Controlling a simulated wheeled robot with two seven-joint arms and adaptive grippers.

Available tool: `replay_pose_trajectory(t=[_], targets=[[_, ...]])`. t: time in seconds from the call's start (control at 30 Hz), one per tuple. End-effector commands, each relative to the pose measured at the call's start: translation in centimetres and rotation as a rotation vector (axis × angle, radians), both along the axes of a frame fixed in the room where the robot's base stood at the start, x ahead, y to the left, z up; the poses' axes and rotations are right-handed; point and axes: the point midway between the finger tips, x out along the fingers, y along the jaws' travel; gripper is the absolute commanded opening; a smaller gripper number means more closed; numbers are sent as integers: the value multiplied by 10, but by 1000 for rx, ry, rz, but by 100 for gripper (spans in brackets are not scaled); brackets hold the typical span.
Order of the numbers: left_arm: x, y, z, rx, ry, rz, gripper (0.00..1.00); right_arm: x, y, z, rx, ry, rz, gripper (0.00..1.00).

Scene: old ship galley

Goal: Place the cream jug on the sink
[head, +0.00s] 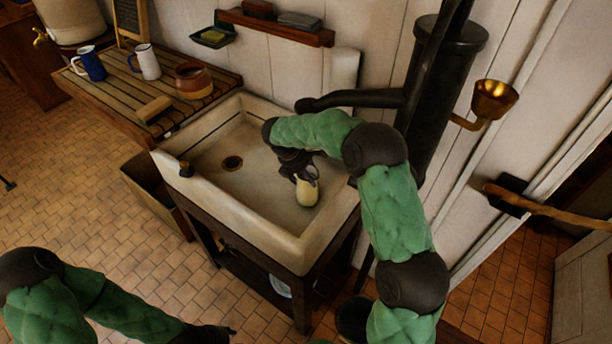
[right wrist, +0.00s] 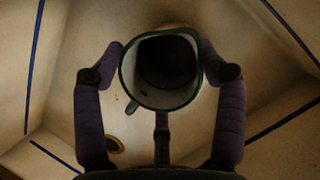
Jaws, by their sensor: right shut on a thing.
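The cream jug (head: 307,191) is inside the white sink (head: 222,178), towards the right part of its basin. My right gripper (head: 297,167) reaches down into the basin and is shut on the jug. In the right wrist view the jug (right wrist: 160,68) is seen from above, with a dark rim and dark inside, between the gripper's fingers. The jug looks upright. I cannot tell whether its base touches the basin floor. My left gripper (head: 212,334) is only partly in view at the bottom edge, dark and indistinct, away from the sink.
A slatted drainboard (head: 130,95) left of the sink holds a blue mug (head: 90,64), a white mug (head: 146,62), a brown pot (head: 193,80) and a brush (head: 154,109). A black pump (head: 430,90) stands behind the sink's right side. The basin's left part, around the drain (head: 232,163), is clear.

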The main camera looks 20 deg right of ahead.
Motion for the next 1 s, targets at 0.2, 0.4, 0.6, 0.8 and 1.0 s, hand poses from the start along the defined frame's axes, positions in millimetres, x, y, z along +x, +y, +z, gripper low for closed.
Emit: replay_pose_trajectory(t=[0.2,0.4,0.6,0.8,1.0], targets=[[0,0,-1,0,0,0,40,1,-4,-3,1,-4,1,13],[0,0,-2,0,0,0,40,1,-4,-5,0,-3,1,13],[0,0,-2,0,0,0,40,1,-3,-6,0,-1,1,96],[0,0,-2,0,0,0,40,1,-3,-6,0,-1,1,96],[0,0,1,0,0,0,40,1,-1,3,0,-1,2,96]])
